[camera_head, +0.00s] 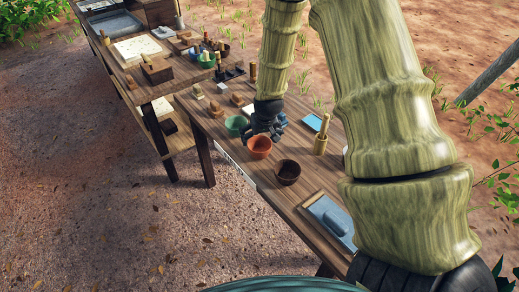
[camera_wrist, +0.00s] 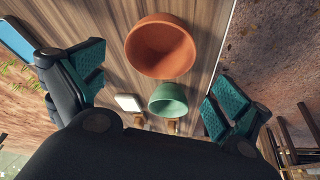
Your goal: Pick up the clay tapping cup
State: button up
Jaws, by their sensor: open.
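The clay tapping cup appears to be the round orange-brown cup (camera_head: 259,147) on the wooden table (camera_head: 225,140), upright near its front edge. In the wrist view the orange cup (camera_wrist: 160,46) is large at the top centre, with its hollow inside showing. My gripper (camera_head: 267,126) is open, close above and behind the cup in the head view. In the wrist view its two teal-padded fingers are spread left and right, with nothing held between them. A green cup (camera_wrist: 168,100) appears between the fingers, just below the orange cup.
The green cup (camera_head: 236,125) stands left of the orange one, and a dark brown cup (camera_head: 288,172) stands to its right. A wooden cylinder (camera_head: 321,140) with a stick stands behind. A blue-topped board (camera_head: 331,220) lies to the right. Small blocks lie to the left.

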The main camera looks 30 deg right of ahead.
aim_at(258, 150)
jog(key=shift+s+p+x, duration=0.15)
jog(key=shift+p+x, duration=0.35)
jog(key=shift+x, duration=0.4)
jog(key=shift+s+p+x, duration=0.1)
jog(key=shift+p+x, duration=0.35)
jog(key=shift+x, duration=0.5)
jog(key=shift+p+x, duration=0.35)
jog(key=shift+x, duration=1.1)
jog(key=shift+s, duration=0.1)
jog(key=shift+c, duration=0.4)
jog(key=c, duration=1)
